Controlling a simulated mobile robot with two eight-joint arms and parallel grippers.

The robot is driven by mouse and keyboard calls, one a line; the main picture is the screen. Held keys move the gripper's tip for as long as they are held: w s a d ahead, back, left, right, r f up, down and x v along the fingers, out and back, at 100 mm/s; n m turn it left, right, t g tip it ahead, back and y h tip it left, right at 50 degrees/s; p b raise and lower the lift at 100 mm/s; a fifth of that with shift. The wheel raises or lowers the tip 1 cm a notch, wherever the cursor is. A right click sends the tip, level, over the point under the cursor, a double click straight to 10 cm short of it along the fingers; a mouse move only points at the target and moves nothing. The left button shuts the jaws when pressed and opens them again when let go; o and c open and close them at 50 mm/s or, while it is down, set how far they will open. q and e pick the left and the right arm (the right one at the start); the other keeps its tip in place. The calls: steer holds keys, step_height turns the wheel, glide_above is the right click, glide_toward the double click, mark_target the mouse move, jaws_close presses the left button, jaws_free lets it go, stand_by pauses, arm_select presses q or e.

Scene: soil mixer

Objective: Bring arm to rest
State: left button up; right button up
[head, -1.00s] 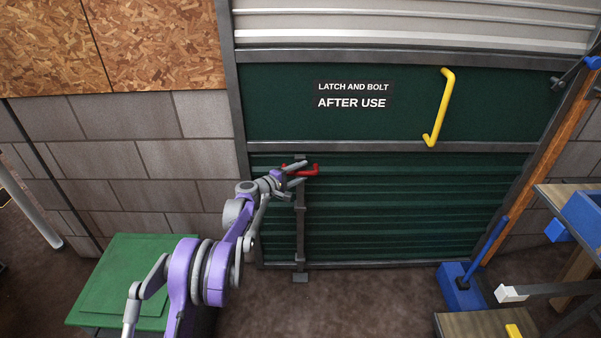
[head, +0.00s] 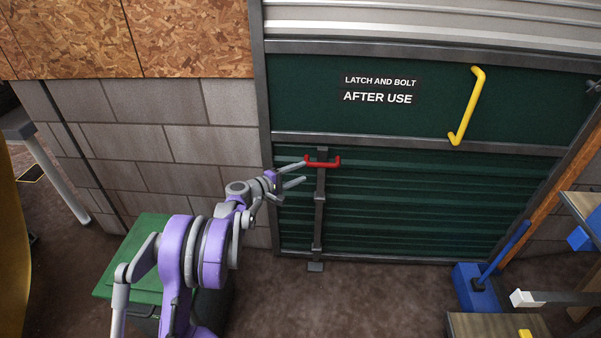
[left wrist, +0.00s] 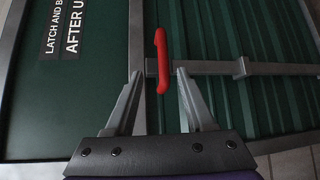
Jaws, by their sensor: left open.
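My left arm reaches in from the lower left of the head view. Its gripper (head: 302,170) is open and empty, just left of the red handle (head: 322,162) on the vertical bolt bar (head: 319,215) of the green door (head: 420,195). In the left wrist view the gripper (left wrist: 160,75) has its two fingers spread, with the red handle (left wrist: 161,60) ahead of and between the tips, apart from them. My right gripper is not in view.
A yellow handle (head: 468,105) is on the upper door panel. A green-topped box (head: 125,275) stands beside my left arm. Brown floor (head: 360,300) before the door is clear.

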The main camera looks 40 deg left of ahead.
arm_select(q)
steer(key=s+d+r+m+g+h, duration=0.1)
steer(key=s+d+m+g, duration=0.45)
steer(key=d, duration=0.75)
steer(key=s+d+m+g, duration=0.2)
steer(key=s+d+m, duration=0.1)
steer(key=s+d, duration=0.75)
steer(key=s+d+f+m+g+y, duration=0.2)
steer(key=s+d+f+m+y, duration=0.15)
steer(key=s, duration=0.75)
steer(key=s+d+f+m+g+y, duration=0.25)
steer(key=s+m, duration=0.25)
steer(key=s, duration=0.7)
step_height(320, 180, up, 21)
steer(key=w+t+h+p, duration=0.1)
steer(key=w+p, duration=0.1)
steer(key=p, duration=1.6)
steer(key=shift+a+f, duration=0.15)
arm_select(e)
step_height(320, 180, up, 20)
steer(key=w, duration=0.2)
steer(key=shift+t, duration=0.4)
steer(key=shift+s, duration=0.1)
